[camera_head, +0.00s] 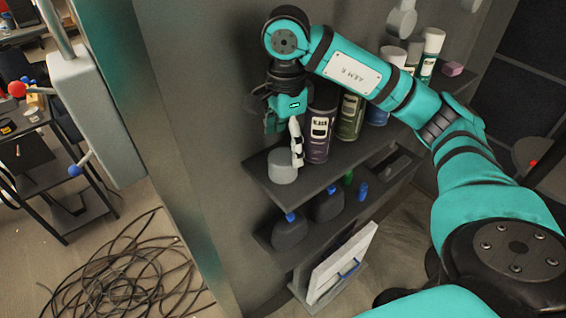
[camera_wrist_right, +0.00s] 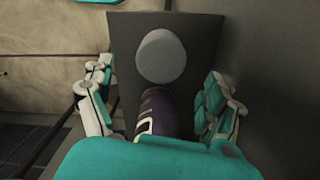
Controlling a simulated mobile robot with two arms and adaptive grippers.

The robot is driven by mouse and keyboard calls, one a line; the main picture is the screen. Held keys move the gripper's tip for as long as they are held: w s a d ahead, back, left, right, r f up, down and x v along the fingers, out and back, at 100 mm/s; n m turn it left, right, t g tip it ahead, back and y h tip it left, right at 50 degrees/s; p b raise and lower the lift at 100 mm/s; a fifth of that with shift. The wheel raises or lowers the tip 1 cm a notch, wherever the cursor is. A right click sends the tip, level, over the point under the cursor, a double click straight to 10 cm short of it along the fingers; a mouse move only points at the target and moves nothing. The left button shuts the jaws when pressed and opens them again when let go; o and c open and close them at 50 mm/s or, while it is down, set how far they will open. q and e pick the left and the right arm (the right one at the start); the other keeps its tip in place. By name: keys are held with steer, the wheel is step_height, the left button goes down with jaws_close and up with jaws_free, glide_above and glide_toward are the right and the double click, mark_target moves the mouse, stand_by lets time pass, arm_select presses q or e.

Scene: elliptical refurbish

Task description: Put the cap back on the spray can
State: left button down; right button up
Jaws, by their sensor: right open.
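A grey cylindrical cap (camera_head: 283,167) sits on the end of the upper shelf, left of a dark purple spray can (camera_head: 318,140). The can stands upright, its top partly hidden by my right arm. My right gripper (camera_head: 284,128) is open, above and close to the cap and the can. In the right wrist view, the open fingers (camera_wrist_right: 156,100) are spread to either side of the purple can (camera_wrist_right: 156,112), with the grey cap (camera_wrist_right: 161,57) beyond it. I cannot tell whether any finger touches the can. My left gripper is not in view.
An olive can (camera_head: 350,118) and a blue can (camera_head: 376,114) stand farther along the upper shelf (camera_head: 335,156), with white-topped cans (camera_head: 432,48) behind. Dark bottles (camera_head: 289,229) stand on the lower shelf. A grey wall (camera_head: 205,110) rises beside the shelf. Cables (camera_head: 125,275) lie on the floor.

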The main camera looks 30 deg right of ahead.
mark_target(285, 156)
steer(key=shift+f, duration=0.4)
step_height(285, 156, down, 4)
steer(key=shift+r+p, duration=0.2)
steer(key=shift+p, duration=0.8)
steer(key=shift+f, duration=0.4)
steer(key=shift+a, duration=0.1)
steer(key=c, duration=0.9)
